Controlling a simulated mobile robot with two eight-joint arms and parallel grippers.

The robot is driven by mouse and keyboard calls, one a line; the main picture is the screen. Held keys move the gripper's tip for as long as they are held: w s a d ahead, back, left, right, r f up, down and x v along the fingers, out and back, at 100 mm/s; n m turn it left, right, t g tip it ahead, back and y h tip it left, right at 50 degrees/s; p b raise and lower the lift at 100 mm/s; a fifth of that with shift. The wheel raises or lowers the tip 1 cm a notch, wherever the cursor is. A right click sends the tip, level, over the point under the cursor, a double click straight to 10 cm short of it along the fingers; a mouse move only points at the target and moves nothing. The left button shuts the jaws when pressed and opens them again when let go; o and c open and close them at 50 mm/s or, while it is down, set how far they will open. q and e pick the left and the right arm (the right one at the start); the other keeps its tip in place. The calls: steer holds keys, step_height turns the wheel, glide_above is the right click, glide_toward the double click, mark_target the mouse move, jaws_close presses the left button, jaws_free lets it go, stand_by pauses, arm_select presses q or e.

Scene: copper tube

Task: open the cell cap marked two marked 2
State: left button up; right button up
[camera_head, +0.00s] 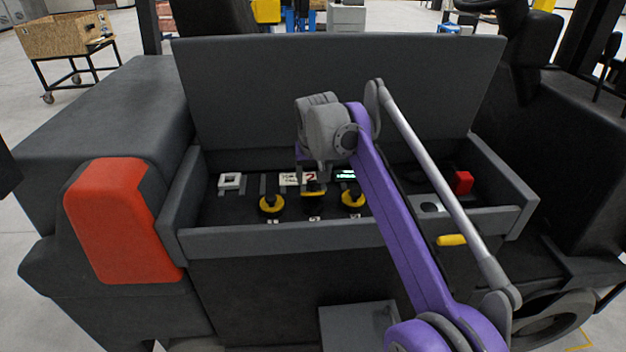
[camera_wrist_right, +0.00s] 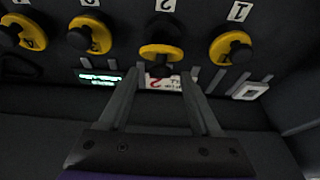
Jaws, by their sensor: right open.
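The cell cap marked 2 (camera_wrist_right: 162,50) is black with a yellow rim, below its white "2" label (camera_wrist_right: 165,5) in the right wrist view. In the head view this cap (camera_head: 313,190) is the middle one of three visible caps, partly hidden under my right arm. My right gripper (camera_wrist_right: 162,78) is open, its two fingers apart on either side of the cap's black part. Whether either finger touches it I cannot tell. In the head view my right gripper (camera_head: 312,172) points down above the cap. My left gripper is not in view.
Cap 1 (camera_wrist_right: 232,47) and cap 3 (camera_wrist_right: 89,36) flank it closely. A green-lit display (camera_head: 345,174) and a red block (camera_head: 463,182) are in the same grey-walled bay. Its raised lid (camera_head: 250,85) stands behind; its front wall (camera_head: 260,241) is nearer.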

steer(key=shift+w+f, duration=0.1)
steer(key=shift+f, duration=0.25)
